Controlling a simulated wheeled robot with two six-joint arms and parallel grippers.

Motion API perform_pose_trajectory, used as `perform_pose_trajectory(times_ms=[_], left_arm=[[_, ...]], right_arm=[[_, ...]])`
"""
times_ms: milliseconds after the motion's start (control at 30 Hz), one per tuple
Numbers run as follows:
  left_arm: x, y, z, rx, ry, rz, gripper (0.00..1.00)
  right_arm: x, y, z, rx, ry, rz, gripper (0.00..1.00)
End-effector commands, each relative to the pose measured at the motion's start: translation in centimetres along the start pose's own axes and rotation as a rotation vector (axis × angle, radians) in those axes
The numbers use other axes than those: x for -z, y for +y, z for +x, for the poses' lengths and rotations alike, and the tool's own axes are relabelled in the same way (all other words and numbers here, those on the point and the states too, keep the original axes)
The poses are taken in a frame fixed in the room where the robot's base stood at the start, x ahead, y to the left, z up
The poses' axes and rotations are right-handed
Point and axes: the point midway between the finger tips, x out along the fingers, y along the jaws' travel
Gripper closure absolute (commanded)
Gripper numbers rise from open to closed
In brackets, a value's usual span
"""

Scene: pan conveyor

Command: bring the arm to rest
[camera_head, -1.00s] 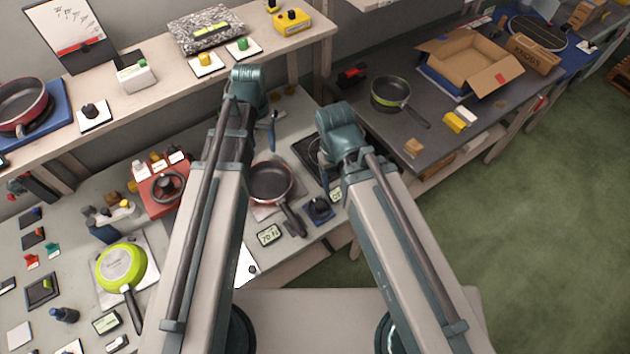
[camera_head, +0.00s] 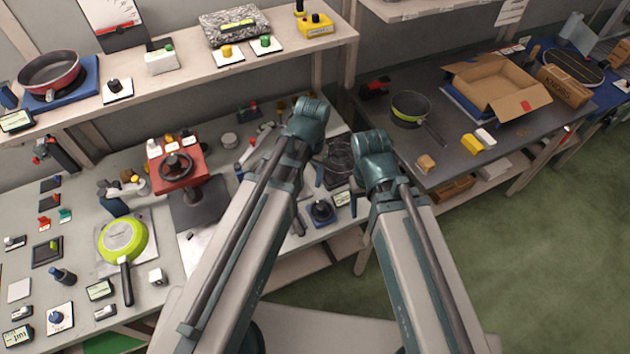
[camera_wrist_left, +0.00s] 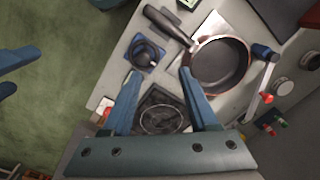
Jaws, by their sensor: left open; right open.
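My left arm reaches in from the lower middle of the head view and ends in a teal wrist (camera_head: 308,118). Its gripper shows in the left wrist view (camera_wrist_left: 161,75), with its two blue fingers spread apart and nothing between them. The fingers hang above the workbench (camera_wrist_left: 115,60); a dark pan (camera_wrist_left: 220,65) lies beside the right finger. My right arm ends in a teal wrist (camera_head: 373,150) just right of the left one. The right gripper's blue fingers show at the left edge of the wrist view (camera_wrist_left: 26,70), apart and empty.
A lime pan (camera_head: 123,238) and a red device with a wheel (camera_head: 178,170) stand on the bench. An open carton (camera_head: 497,85) and another pan (camera_head: 410,107) are on the dark table. Green floor at right is free.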

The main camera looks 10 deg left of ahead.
Motion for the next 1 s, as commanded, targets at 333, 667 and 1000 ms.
perform_pose_trajectory(times_ms=[333, 667, 1000], left_arm=[[-0.1, 0.2, 0.1, 0.002, -0.001, 0.002, 0.41], [-4.7, 4.7, 3.3, 0.037, -0.014, 0.056, 0.41], [-6.0, 6.0, 3.6, 0.055, -0.020, 0.070, 0.41]], right_arm=[[0.0, 0.0, 0.1, 0.000, 0.000, 0.000, 0.29], [0.2, -0.3, 3.4, 0.000, 0.000, -0.002, 0.29], [0.2, -0.4, 3.8, 0.000, 0.000, -0.001, 0.29]])
